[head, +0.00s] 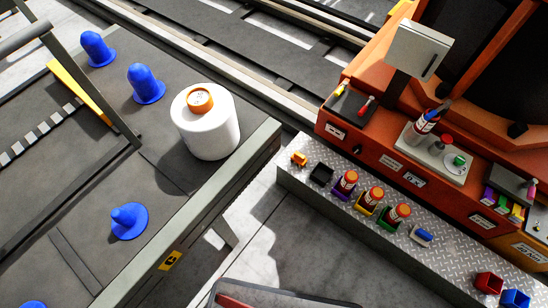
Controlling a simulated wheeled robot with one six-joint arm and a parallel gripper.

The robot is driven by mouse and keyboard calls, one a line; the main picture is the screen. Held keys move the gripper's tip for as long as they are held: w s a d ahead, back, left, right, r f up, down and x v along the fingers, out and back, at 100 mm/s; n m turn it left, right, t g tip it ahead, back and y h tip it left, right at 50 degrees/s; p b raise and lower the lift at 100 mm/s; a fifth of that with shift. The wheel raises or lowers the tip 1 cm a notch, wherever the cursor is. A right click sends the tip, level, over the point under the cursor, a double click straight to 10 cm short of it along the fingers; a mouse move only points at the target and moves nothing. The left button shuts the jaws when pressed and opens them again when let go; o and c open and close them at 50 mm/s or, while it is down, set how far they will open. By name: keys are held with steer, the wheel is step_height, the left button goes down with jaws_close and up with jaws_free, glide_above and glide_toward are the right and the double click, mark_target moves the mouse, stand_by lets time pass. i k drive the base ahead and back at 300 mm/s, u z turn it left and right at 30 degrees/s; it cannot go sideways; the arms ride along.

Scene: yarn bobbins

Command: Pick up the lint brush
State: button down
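A small blue-and-white item (421,235) lies on the metal tread-plate ledge (440,262) at the right, just right of a row of red-capped bottles. It may be the lint brush, but it is too small to tell for sure. My gripper is not in view, so its state and its distance from the item do not show.
Red-capped bottles (345,184) in coloured holders, a black bin (321,173), and red (489,283) and blue (515,299) bins share the ledge. An orange machine (390,150) stands behind. At left, a dark platform (85,190) carries blue pegs and a white bobbin (207,130).

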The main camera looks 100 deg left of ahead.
mark_target(297, 159)
steer(key=u, duration=1.75)
steer(key=k, duration=1.15)
steer(key=u, duration=0.5)
steer(key=i, duration=0.55)
steer(key=z, duration=0.45)
